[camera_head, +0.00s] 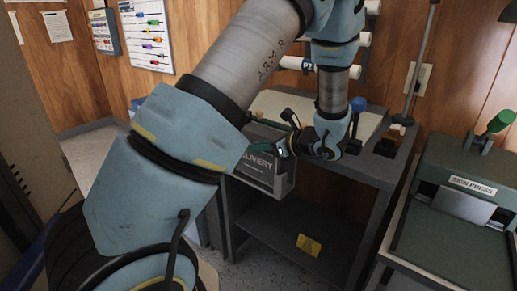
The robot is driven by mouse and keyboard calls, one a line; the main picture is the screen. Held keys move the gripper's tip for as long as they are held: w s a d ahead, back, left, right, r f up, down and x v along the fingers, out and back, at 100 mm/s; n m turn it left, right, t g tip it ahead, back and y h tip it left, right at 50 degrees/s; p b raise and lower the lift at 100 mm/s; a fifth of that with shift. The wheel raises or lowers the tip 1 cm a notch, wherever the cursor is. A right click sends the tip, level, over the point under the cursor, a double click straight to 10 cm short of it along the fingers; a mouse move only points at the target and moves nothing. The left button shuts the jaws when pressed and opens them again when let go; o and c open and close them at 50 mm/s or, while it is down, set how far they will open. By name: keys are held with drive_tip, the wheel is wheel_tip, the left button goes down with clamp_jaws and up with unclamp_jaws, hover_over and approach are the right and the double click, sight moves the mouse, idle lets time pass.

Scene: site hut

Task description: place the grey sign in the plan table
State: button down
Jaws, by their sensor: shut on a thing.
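A grey sign (262,178) with white lettering that reads in part "LIVERY" is in front of the left end of the plan table (362,158). My gripper (283,148) is at the sign's upper right edge and shut on it. My arm covers the sign's left part. The plan table has a pale top and a dark grey frame. My arm and wrist hide much of its top. I cannot tell whether the sign touches the table.
A green sign press (461,207) stands at the right, close to the table. A yellow object (309,244) lies on the table's low shelf (275,228). Rolled papers (299,64) are on the wall behind. A dark holder (397,137) is at the table's right end.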

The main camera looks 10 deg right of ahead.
drive_tip(key=shift+f, duration=0.5)
drive_tip(key=c, duration=0.9)
unclamp_jaws()
